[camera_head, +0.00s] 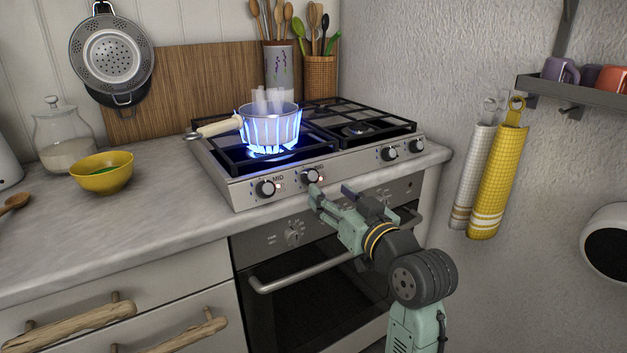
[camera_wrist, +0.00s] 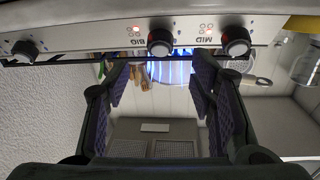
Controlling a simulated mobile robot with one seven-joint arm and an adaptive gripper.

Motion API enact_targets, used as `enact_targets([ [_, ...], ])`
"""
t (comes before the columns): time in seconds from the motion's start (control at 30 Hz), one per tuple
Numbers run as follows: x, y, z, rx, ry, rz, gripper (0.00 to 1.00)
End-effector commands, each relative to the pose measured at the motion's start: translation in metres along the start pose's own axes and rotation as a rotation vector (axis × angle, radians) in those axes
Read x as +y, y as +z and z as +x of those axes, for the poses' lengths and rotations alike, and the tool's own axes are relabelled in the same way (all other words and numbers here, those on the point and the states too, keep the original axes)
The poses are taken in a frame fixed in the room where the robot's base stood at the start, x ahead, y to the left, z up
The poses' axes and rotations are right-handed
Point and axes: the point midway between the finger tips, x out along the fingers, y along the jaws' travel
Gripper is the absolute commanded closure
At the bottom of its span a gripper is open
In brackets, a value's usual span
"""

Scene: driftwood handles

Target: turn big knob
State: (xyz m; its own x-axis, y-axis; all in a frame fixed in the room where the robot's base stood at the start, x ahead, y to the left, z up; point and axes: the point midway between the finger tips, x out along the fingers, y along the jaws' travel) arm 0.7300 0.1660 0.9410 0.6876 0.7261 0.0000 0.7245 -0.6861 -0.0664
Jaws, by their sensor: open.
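The big knob (camera_head: 311,176), black with a silver face, sits on the stove's front panel beside the label "BIG", with a small red light lit next to it. The upside-down wrist view also shows this knob (camera_wrist: 160,42), centred just beyond the fingertips. My gripper (camera_head: 330,190) is open and empty, in front of the panel and slightly below and right of the knob. In the wrist view, both fingers of my gripper (camera_wrist: 160,75) are spread apart with the knob lined up between them. I cannot tell whether a fingertip touches it.
A steaming pot (camera_head: 269,124) stands over blue flames. The oven handle (camera_head: 300,278) juts out below. A yellow bowl (camera_head: 102,174) sits on the counter.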

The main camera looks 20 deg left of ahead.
Motion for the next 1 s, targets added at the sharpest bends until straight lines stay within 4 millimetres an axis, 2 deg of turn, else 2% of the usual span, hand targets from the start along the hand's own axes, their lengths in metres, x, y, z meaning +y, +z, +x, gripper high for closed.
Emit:
enact_targets([
  [0.03, -0.001, -0.002, 0.011, -0.001, -0.005, 0.002, 0.50],
  [0.2, -0.001, -0.002, 0.044, -0.002, -0.004, 0.001, 0.50],
  [0.4, -0.001, -0.002, 0.071, -0.001, -0.003, 0.002, 0.50],
  [0.57, -0.001, -0.001, 0.079, -0.001, -0.001, 0.000, 0.50],
  [0.83, -0.001, 0.000, 0.080, 0.000, -0.001, 0.001, 0.51],
  [1.0, -0.001, 0.000, 0.080, -0.001, -0.001, 0.001, 0.62],
])
